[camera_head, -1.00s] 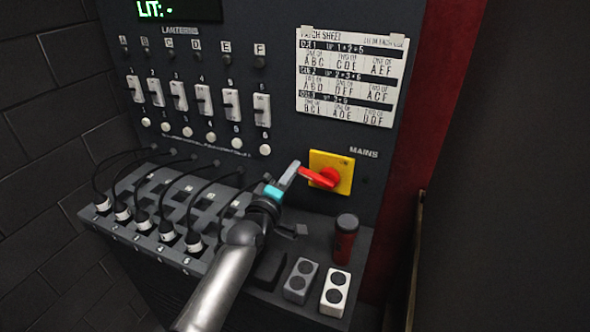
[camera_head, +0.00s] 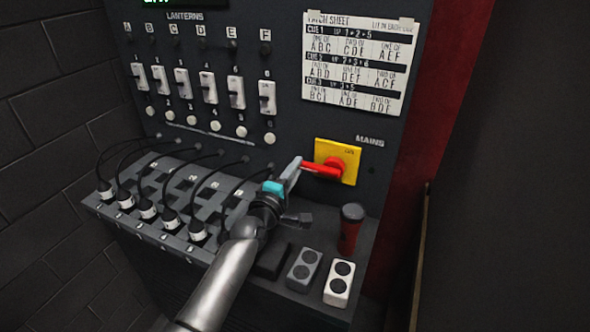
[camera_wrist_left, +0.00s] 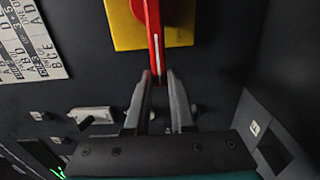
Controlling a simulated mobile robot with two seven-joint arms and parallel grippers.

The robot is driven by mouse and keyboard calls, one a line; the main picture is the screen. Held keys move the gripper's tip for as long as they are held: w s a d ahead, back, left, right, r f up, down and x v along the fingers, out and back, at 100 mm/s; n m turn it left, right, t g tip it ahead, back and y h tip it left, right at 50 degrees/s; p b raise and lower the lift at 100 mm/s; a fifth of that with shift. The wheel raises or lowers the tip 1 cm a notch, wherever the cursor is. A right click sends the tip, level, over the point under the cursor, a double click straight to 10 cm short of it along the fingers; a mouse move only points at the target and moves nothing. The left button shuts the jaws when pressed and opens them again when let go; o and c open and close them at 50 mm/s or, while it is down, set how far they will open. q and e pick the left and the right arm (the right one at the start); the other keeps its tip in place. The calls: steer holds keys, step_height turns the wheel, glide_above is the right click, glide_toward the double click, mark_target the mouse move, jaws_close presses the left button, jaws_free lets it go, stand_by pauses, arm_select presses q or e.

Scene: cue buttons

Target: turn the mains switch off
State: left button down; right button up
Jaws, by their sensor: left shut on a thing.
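The mains switch is a yellow square plate (camera_head: 350,177) with a red handle (camera_head: 322,168) on the dark panel, under the word MAINS. The handle points left, nearly level in the head view. My left gripper (camera_head: 296,165) is shut on the handle's free end. In the left wrist view, the fingertips (camera_wrist_left: 156,78) close on the end of the red handle (camera_wrist_left: 154,35), below the yellow plate (camera_wrist_left: 180,34). The small lettering on the plate is too small to read surely. My right gripper is not in view.
A red cylinder with a dark lid (camera_head: 350,230) stands on the ledge below the switch. A grey box (camera_head: 303,270) and a white box (camera_head: 339,284) sit in front. Several plugs with black cables (camera_head: 148,212) lie left. Slider switches (camera_head: 209,87) and a patch sheet (camera_head: 355,60) are above.

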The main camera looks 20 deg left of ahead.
arm_select(q)
steer(key=c, duration=0.8)
jaws_free()
steer(key=shift+o, duration=0.2)
steer(key=s, duration=1.3)
steer(key=shift+s+a, duration=0.2)
steer(key=shift+s, duration=0.9)
